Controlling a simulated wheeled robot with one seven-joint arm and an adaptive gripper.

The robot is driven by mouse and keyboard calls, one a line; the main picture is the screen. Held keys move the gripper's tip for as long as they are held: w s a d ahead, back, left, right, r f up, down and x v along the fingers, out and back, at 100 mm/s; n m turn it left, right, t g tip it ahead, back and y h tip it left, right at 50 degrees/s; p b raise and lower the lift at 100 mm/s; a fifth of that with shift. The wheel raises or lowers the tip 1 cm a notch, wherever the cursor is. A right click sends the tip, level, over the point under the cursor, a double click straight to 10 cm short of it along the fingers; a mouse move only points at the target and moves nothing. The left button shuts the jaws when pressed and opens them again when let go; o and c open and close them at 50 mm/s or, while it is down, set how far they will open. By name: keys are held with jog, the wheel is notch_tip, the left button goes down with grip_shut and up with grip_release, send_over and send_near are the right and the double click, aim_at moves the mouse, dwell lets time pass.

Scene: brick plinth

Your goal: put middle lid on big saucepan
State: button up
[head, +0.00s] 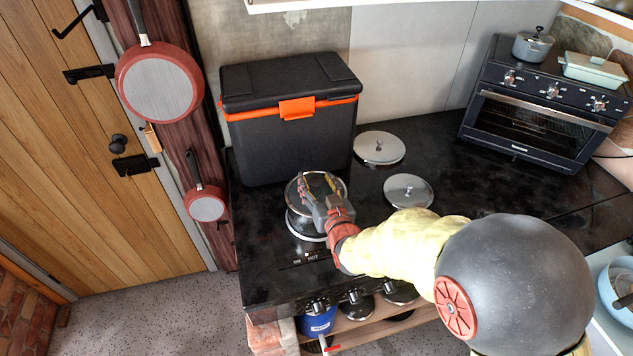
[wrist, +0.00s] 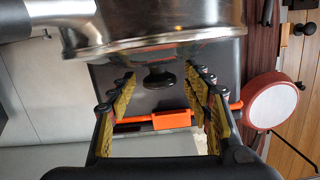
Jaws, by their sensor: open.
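A steel saucepan (head: 299,223) with a long handle stands on the hob; its side also shows in the wrist view (wrist: 165,18), which appears upside down. A lid (head: 294,192) with a black knob lies over the saucepan and appears to rest on its rim; the knob shows in the wrist view (wrist: 158,78). My gripper (head: 318,184) is open above the lid, with its fingers on either side of the knob and apart from it. Two round steel lids, one farther back (head: 372,152) and one nearer (head: 408,194), lie flat on the counter to the right.
A black cool box (head: 290,138) with an orange latch stands close behind the saucepan. A toaster oven (head: 535,110) stands at the back right. Red pans (head: 160,85) hang on the left. The dark counter between lids and oven is clear.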

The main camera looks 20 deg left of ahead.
jog(key=v, duration=1.2)
dwell(0.6)
jog(key=s+d+r+m+g+h, duration=0.1)
jog(key=d+r+g+h, duration=0.2)
jog(key=d, duration=0.6)
jog(key=s+d+r+m+h, duration=0.1)
jog(key=d+r+m+h, duration=0.2)
jog(key=d, duration=0.6)
jog(key=s+d+r+g+h, duration=0.1)
jog(key=s+d+r+g, duration=0.1)
jog(key=s+d, duration=0.4)
jog(key=s+d+r+m+g+h, duration=0.1)
jog(key=s+d, duration=0.5)
jog(key=s, duration=0.6)
jog(key=shift+r+g+h, duration=0.4)
jog(key=shift+r+g, duration=0.25)
jog(key=shift+g, duration=0.25)
